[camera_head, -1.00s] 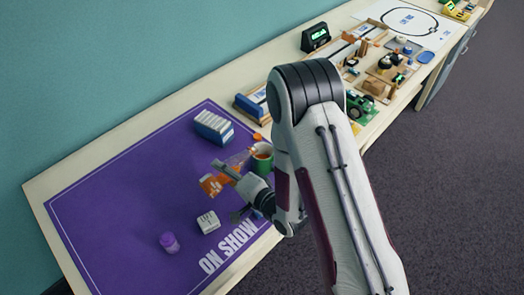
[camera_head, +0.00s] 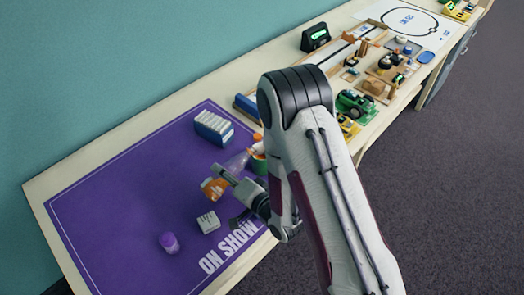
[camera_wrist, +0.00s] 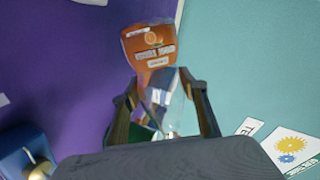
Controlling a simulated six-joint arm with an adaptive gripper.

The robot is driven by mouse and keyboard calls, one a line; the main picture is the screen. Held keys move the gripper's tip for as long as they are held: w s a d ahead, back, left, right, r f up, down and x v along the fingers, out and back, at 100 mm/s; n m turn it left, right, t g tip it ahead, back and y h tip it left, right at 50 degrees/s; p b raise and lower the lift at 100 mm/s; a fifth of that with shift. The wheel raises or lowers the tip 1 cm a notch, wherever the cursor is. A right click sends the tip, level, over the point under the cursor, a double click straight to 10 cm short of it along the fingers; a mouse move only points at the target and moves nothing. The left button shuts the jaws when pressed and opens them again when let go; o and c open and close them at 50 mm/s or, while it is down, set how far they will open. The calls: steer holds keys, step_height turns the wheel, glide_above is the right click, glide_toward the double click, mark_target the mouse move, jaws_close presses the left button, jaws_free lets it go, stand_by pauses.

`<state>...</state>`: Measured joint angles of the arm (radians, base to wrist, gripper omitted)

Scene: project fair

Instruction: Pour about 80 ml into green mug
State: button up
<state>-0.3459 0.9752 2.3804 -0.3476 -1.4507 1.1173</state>
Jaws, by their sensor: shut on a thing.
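A clear bottle with an orange label (camera_head: 214,188) is held tilted over the purple mat. Its clear part slants up and right toward the green mug (camera_head: 259,166), and its narrow end overlaps the mug's rim. I cannot tell whether liquid is flowing or how full the mug is. My gripper (camera_head: 230,196) is shut on the bottle. In the wrist view the bottle's orange label (camera_wrist: 152,45) shows beyond my fingers (camera_wrist: 163,100), with its clear part between them. A bit of green, likely the mug, shows low between the fingers.
A purple-lidded jar (camera_head: 169,242) and a small white block (camera_head: 208,222) stand on the purple mat (camera_head: 110,200). A white-topped blue box (camera_head: 213,127) stands behind the bottle. Project models crowd the table to the right. The mat's left side is clear.

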mark_target(239, 173)
steer(key=shift+w+d+f+n, duration=0.1)
steer(key=shift+f+n, duration=0.1)
steer(key=shift+n, duration=0.2)
stand_by(0.4)
steer(key=shift+w+d+r+n+t+h, duration=0.65)
steer(key=shift+d+r+n+h, duration=0.1)
steer(key=shift+n, duration=0.45)
steer(key=shift+w+d+r+n+t, duration=0.1)
steer(key=shift+w+d+n+t, duration=0.15)
steer(key=shift+n, duration=0.35)
steer(key=shift+d+r+n+t+h, duration=0.1)
steer(key=shift+n+t+h, duration=0.5)
steer(key=shift+n, duration=0.7)
steer(key=shift+w+d+n+t, duration=0.15)
steer(key=shift+n+t, duration=0.15)
steer(key=shift+n, duration=0.35)
steer(key=shift+w+d+n+t, duration=0.1)
steer(key=shift+n+t, duration=0.2)
steer(key=shift+n, duration=0.35)
steer(key=shift+n, duration=0.3)
